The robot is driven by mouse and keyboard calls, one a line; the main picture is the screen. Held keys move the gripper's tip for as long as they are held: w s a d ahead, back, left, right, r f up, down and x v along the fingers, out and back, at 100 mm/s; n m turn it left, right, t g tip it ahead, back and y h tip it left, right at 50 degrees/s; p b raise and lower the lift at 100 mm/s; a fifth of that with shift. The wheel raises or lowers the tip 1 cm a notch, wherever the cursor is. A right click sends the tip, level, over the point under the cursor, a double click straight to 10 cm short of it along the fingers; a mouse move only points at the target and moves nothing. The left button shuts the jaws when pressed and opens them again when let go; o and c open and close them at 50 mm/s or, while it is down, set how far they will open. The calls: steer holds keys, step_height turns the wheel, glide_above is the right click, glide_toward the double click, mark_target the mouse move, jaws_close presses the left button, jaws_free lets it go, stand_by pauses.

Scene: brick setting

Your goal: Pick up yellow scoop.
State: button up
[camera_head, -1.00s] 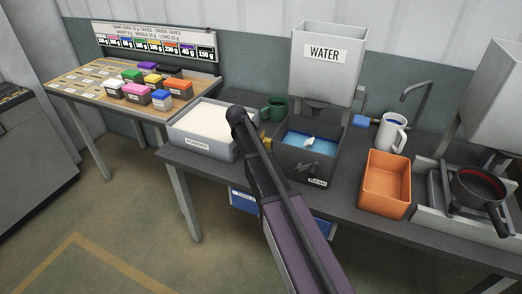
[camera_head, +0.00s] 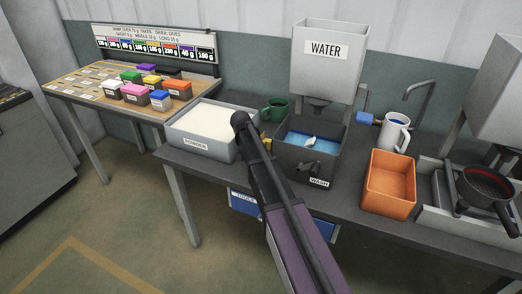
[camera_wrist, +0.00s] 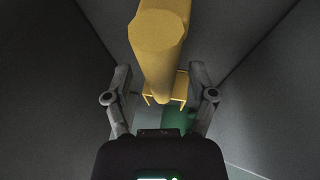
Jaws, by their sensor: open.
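The yellow scoop (camera_wrist: 158,40) shows large in the wrist view, its thick handle end coming down from the top edge toward me. My gripper (camera_wrist: 160,72) is open, with one finger on each side of the yellow part and visible gaps between. I cannot tell how near the fingertips are in depth. In the head view only a small yellow patch (camera_head: 266,144) shows, beside my arm between the powder tray and the wash bin. My arm hides the rest there, and my gripper cannot be made out in that view.
The white powder tray (camera_head: 188,146) is left of my arm, the dark wash bin (camera_head: 299,167) right. A green mug (camera_head: 274,107) stands behind. Farther right are an orange bin (camera_head: 388,190), a white jug (camera_head: 394,133) and a pan (camera_head: 486,187). A water tank (camera_head: 327,75) stands behind the wash bin.

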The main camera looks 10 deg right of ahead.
jaws_close()
stand_by(0.3)
steer(key=shift+r, duration=0.1)
step_height(320, 180, up, 10)
steer(key=p, duration=1)
stand_by(0.8)
